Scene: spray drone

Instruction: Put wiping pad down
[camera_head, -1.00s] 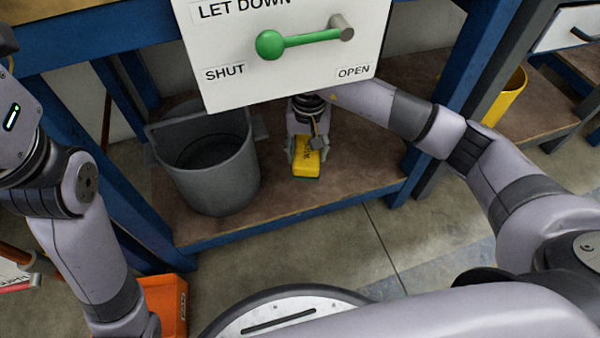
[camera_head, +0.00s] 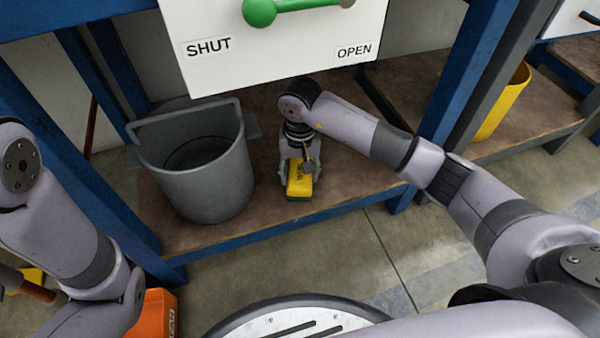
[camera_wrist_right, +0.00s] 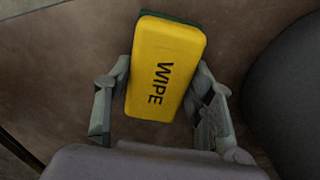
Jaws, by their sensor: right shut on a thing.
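The yellow wiping pad (camera_head: 299,182) has a dark green underside and sits between the fingers of my right gripper (camera_head: 299,168), low at the brown lower shelf (camera_head: 345,185). In the right wrist view the pad (camera_wrist_right: 165,68), lettered WIPE, lies between both fingers of the gripper (camera_wrist_right: 160,100), which is shut on it. I cannot tell whether the pad's underside touches the shelf (camera_wrist_right: 60,70). My left arm is at the left of the head view, but its gripper is not in view.
A grey bucket (camera_head: 205,185) stands on the shelf just left of the pad. A white panel (camera_head: 290,65) with a green lever (camera_head: 262,12) hangs above. Blue posts (camera_head: 455,90) flank the shelf. A yellow container (camera_head: 503,103) stands at the right. Shelf right of the pad is clear.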

